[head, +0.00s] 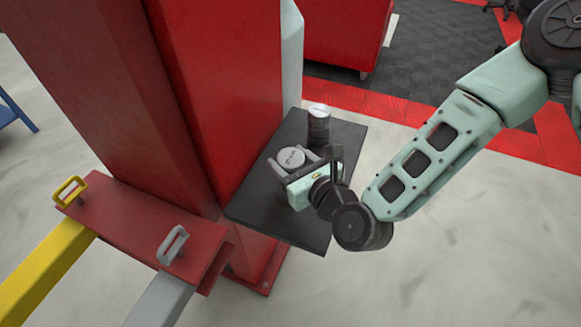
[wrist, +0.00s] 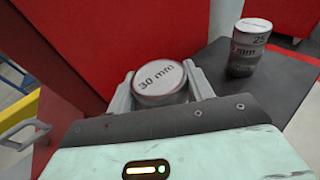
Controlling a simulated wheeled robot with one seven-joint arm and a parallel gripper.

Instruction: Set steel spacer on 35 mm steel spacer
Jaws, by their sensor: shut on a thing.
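A steel spacer (wrist: 160,80) with "30 mm" on its top sits between the fingers of my gripper (wrist: 158,72). My gripper is shut on it, over the dark shelf. In the head view, the held spacer (head: 291,158) is seen from above, left of and nearer than a stack of steel spacers (head: 318,125). In the wrist view the stack (wrist: 246,48) stands upright at the right, apart from my gripper. Its upper piece shows "25" on the side. Its lower piece shows "mm", with the number unclear, so I cannot tell which is the 35 mm spacer.
The dark shelf (head: 262,208) is beside a tall red column (head: 215,100). A red bracket with a yellow handle (head: 70,190) and a grey handle (head: 172,245) is at lower left. The shelf has bare room around the stack.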

